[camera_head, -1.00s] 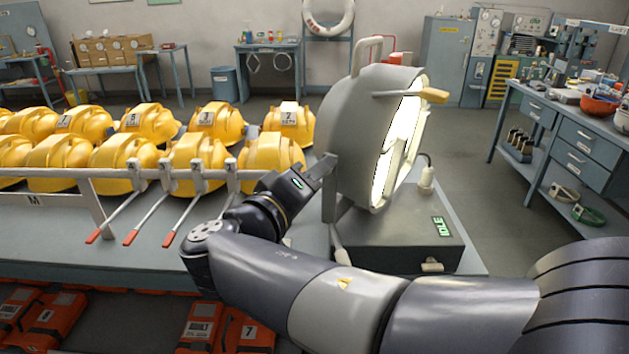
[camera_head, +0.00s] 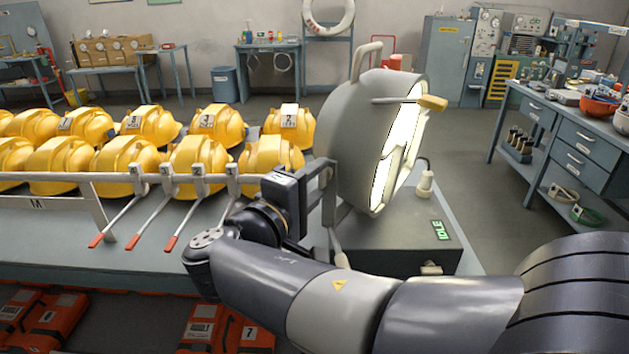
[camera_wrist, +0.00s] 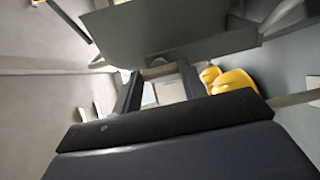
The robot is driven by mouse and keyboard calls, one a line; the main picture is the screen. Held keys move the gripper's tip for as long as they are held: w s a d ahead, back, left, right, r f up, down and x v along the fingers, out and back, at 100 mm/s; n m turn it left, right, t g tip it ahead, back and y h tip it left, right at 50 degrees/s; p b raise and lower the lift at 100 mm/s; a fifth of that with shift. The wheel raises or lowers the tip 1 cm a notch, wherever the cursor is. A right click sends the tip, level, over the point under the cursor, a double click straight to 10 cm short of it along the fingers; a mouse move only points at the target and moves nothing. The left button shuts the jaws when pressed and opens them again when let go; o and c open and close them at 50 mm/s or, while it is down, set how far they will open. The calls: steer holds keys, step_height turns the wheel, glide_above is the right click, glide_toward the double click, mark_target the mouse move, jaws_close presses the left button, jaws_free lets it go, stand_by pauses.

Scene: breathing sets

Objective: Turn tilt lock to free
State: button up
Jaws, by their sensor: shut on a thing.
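My gripper (camera_head: 325,182) is at the lamp's left side, against the yoke arm. In the wrist view, its two fingers (camera_wrist: 160,75) reach up to a grey plate-like part (camera_wrist: 175,30) with a small gap between them. The gripper is shut on the tilt lock, which is mostly hidden by the fingers and the yoke.
Rows of yellow helmets (camera_head: 205,155) stand on the bench at left. Several red-tipped levers (camera_head: 185,215) on a rail (camera_head: 75,178) are close to my arm's left. A workbench (camera_head: 570,140) stands at right, with open floor before it.

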stand_by(0.3)
steer(key=o, duration=1)
steer(key=b+v, duration=0.1)
steer(key=v, duration=0.9)
steer(key=shift+s+a+b, duration=0.25)
steer(key=shift+s+b, duration=0.05)
steer(key=shift+b, duration=0.1)
steer(key=p+x, duration=0.1)
steer(key=x, duration=1)
steer(key=shift+p, duration=0.35)
steer(key=shift+s, duration=0.1)
